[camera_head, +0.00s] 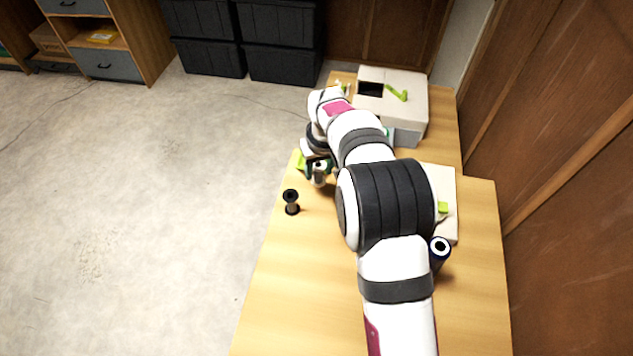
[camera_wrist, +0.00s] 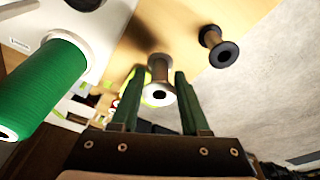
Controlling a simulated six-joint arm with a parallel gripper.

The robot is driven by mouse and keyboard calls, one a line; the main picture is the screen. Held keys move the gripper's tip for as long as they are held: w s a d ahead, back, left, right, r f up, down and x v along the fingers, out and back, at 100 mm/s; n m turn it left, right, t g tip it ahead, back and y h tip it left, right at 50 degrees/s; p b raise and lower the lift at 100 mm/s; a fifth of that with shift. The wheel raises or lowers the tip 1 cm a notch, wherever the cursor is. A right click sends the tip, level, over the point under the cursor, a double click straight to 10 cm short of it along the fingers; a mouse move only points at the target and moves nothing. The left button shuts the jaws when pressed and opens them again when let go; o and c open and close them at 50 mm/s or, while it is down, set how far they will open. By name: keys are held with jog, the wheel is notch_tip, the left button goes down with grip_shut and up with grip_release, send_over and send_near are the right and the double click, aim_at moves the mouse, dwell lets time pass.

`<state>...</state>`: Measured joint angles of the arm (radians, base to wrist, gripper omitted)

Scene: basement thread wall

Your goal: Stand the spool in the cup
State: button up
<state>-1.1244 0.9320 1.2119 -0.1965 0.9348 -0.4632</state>
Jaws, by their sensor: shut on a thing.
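My gripper (camera_wrist: 160,76) shows two dark green fingers in the wrist view, shut on a spool (camera_wrist: 159,93) with a white flange and a brown core. In the head view my gripper (camera_head: 318,164) is near the table's left edge, and the held spool (camera_head: 319,180) shows below it, pale and upright or nearly so. I cannot tell whether this is the cup; no cup is clearly seen.
A black-flanged spool (camera_head: 291,202) stands near the left edge of the wooden table (camera_head: 285,290). A dark blue spool (camera_head: 440,250) stands right of my arm. A beige-grey machine (camera_head: 412,97) is behind. A large green spool (camera_wrist: 45,85) is close in the wrist view.

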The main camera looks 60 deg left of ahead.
jog(key=shift+r, duration=0.35)
jog(key=shift+w+d+r, duration=0.35)
jog(key=shift+w+d, duration=0.7)
jog(key=shift+d, duration=0.7)
jog(key=shift+w+d+r, duration=0.3)
jog(key=shift+w+d, duration=0.8)
jog(key=shift+d, duration=0.7)
jog(key=shift+w+d+r, duration=0.35)
jog(key=shift+w+d, duration=0.7)
jog(key=shift+d, duration=0.7)
jog(key=shift+f, duration=0.15)
jog(key=shift+f, duration=1.65)
